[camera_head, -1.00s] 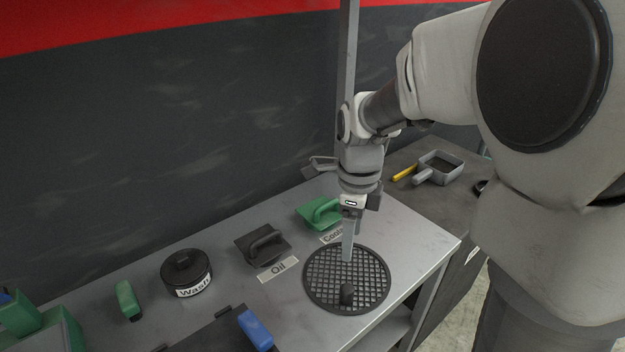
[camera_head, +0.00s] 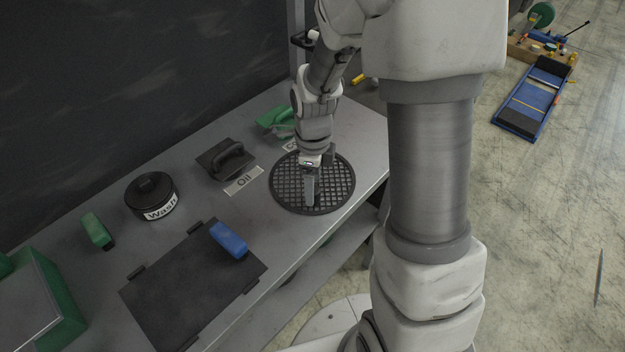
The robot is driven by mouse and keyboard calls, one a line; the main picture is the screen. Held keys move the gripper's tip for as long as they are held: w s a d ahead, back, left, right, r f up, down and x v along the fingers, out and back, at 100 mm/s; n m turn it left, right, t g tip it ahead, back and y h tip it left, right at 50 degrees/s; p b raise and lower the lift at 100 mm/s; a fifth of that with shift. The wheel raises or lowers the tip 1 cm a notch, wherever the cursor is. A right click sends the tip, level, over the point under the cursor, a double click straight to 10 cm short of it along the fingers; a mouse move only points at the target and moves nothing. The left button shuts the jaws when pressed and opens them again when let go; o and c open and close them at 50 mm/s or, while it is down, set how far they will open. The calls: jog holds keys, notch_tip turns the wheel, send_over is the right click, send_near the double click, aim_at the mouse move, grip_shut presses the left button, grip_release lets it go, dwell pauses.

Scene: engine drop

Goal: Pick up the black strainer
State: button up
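The black strainer (camera_head: 335,184) is a round, flat grate lying on the right part of the grey metal bench. My gripper (camera_head: 310,202) points down over the near-middle part of the strainer, where its fingers cover the small black knob. The fingers are seen edge-on, so I cannot tell whether they are closed on the knob or only around it. The strainer looks flat on the bench.
Left of the strainer are an "Oil" label (camera_head: 244,180), a black handled block (camera_head: 225,159), a green handled block (camera_head: 276,121) and a round black "Wash" tin (camera_head: 151,196). A dark plate (camera_head: 185,288) and blue block (camera_head: 229,240) lie nearer.

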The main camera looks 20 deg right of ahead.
notch_tip(320, 180, down, 3)
jog(key=shift+d+f, duration=0.1)
grip_shut()
dwell(0.4)
